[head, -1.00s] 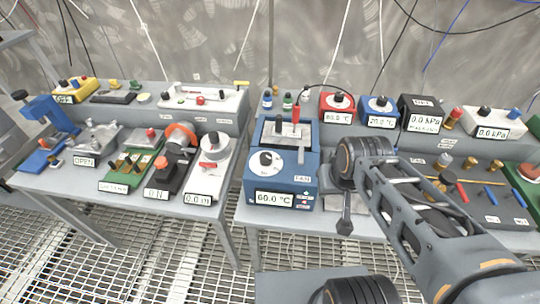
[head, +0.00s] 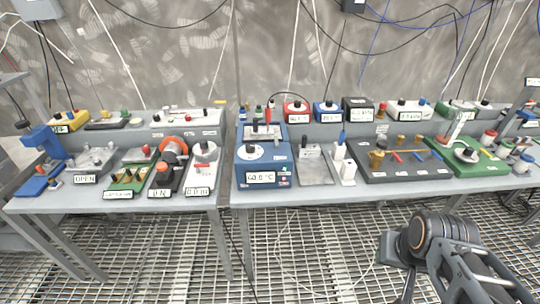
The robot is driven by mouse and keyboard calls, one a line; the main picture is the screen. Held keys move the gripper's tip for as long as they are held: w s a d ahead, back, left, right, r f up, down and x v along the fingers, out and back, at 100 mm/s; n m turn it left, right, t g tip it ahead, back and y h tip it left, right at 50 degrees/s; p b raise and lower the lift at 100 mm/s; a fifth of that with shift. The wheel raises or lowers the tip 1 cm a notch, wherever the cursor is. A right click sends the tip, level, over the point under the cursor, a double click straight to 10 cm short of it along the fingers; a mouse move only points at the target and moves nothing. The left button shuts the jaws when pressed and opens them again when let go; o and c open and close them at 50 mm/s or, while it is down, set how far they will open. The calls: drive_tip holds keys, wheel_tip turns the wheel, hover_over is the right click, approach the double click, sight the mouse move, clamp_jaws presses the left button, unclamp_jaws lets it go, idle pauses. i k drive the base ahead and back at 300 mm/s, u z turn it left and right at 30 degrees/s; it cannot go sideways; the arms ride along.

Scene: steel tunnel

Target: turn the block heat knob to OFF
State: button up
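The blue block heater (head: 263,180) stands on the bench left of centre in the head view, with a lit display that appears to read 60.0 °C. Its block heat knob (head: 250,151) is a dark knob on a round white dial, on the top face at the left. The knob's exact pointing is too small to tell. My gripper (head: 406,282) hangs at the lower right, in front of the bench and well away from the knob. It is small, dark and partly hidden by my wrist, so its fingers cannot be told apart.
A grey metal plate (head: 314,168) and a white stand with a blue-tipped tool (head: 343,165) sit right of the heater. A dark tray (head: 400,162) and a green board (head: 470,165) lie further right. White and black devices (head: 202,170) stand to the left. Open grating floor lies in front.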

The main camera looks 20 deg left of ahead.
sight(250, 147)
drive_tip(key=u, duration=0.65)
drive_tip(key=i, duration=0.55)
drive_tip(key=u, duration=0.6)
